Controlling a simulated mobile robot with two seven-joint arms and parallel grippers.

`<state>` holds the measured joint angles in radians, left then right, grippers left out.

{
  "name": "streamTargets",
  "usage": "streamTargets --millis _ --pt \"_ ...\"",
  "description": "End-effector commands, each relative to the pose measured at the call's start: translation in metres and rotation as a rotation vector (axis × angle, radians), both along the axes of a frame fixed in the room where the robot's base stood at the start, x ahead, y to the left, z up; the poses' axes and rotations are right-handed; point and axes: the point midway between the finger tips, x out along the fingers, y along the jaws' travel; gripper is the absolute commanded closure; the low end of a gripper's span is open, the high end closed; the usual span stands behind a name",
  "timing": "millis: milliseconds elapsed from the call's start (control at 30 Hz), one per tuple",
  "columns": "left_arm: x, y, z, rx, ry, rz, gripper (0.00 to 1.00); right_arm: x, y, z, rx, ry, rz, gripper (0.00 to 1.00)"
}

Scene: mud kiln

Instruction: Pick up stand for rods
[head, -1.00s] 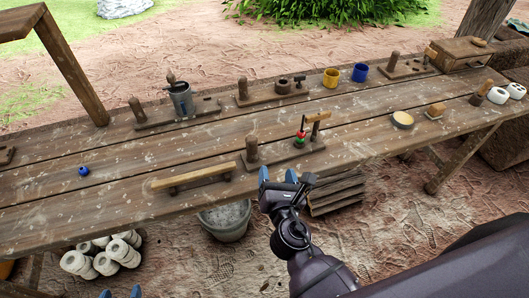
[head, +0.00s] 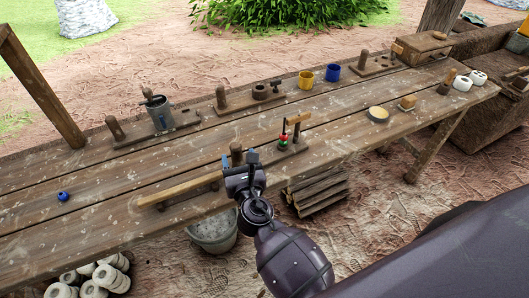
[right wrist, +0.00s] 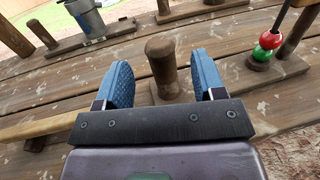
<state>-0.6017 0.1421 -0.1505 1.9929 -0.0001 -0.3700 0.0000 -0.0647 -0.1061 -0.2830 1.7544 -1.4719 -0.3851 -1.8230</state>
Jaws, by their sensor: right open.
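A dark wooden base with a round-topped peg (head: 237,150) stands near the table's front edge; it could be the stand for rods, though its label is not shown. Its right end bears an upright post with red and green beads (head: 283,140) and a light crossbar (head: 298,118). My right gripper (head: 240,162) is at the base's left end, in front of the peg. In the right wrist view, its blue fingers (right wrist: 163,80) are open, with the peg (right wrist: 161,62) showing between them, a little beyond the tips. Contact cannot be told. My left gripper is out of view.
A long wooden bar on feet (head: 165,195) lies left of the gripper. Other pegged boards (head: 222,103) stand behind, one with a grey metal can (head: 160,115). A bucket (head: 213,232) stands below the table.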

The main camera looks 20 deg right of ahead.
Motion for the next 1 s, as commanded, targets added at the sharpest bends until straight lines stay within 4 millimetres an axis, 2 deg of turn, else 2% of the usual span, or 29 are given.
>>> streamTargets --millis 100,300,633,1000 --pt "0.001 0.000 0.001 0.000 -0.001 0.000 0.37 0.017 -0.002 0.004 0.002 -0.003 0.001 0.37" --pt "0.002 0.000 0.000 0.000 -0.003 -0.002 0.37 0.039 -0.005 0.003 0.001 -0.001 0.001 0.37" --pt "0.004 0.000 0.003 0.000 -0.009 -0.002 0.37 0.045 -0.006 0.003 0.002 0.000 0.001 0.37" --pt "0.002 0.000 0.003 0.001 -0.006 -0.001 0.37 0.044 -0.006 0.003 0.002 0.000 0.001 0.92"
